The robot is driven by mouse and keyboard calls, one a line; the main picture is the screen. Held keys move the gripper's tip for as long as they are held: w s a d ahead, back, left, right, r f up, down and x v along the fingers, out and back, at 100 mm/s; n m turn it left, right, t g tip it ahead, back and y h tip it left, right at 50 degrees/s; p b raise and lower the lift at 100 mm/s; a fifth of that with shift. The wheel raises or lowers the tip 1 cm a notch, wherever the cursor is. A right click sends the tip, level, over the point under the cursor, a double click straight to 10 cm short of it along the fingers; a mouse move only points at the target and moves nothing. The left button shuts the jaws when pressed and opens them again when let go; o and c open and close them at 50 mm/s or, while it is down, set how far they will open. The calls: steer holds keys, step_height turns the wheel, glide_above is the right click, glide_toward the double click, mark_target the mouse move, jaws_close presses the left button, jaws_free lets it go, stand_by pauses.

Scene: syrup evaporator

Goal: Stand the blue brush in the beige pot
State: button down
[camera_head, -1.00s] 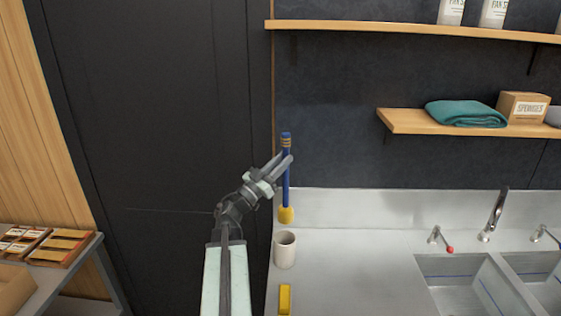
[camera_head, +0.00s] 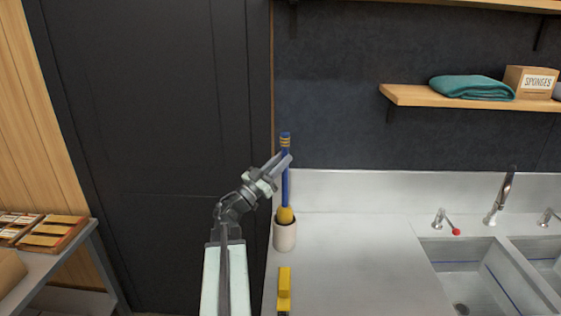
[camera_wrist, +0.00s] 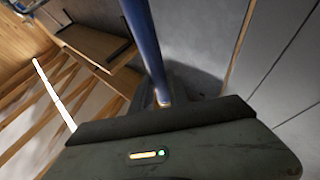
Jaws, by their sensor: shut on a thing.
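The blue brush (camera_head: 285,185) is upright, with a blue handle and a yellow head at its lower end. My gripper (camera_head: 284,160) is shut on the upper part of its handle. The handle also shows in the wrist view (camera_wrist: 147,45), running up from the gripper. The beige pot (camera_head: 285,238) stands on the counter directly below the brush. The yellow head overlaps the pot's mouth, and its lowest part is hidden by the pot's near rim. I cannot tell how deep it reaches.
A yellow block-like item (camera_head: 284,283) lies on the steel counter (camera_head: 350,255) in front of the pot. A sink (camera_head: 465,275) with taps is at right. A wooden shelf (camera_head: 420,97) holds a teal cloth and a sponge box. The counter right of the pot is clear.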

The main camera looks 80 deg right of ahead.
step_height(320, 180, down, 6)
steer(key=b, duration=0.5)
steer(key=shift+r, duration=0.15)
steer(key=c, duration=1.2)
jaws_free()
steer(key=b, duration=0.3)
glide_toward(283, 174)
steer(key=d, duration=0.1)
steer(key=shift+s+d+r, duration=0.1)
steer(key=shift+s+r, duration=0.1)
steer(key=shift+s, duration=0.15)
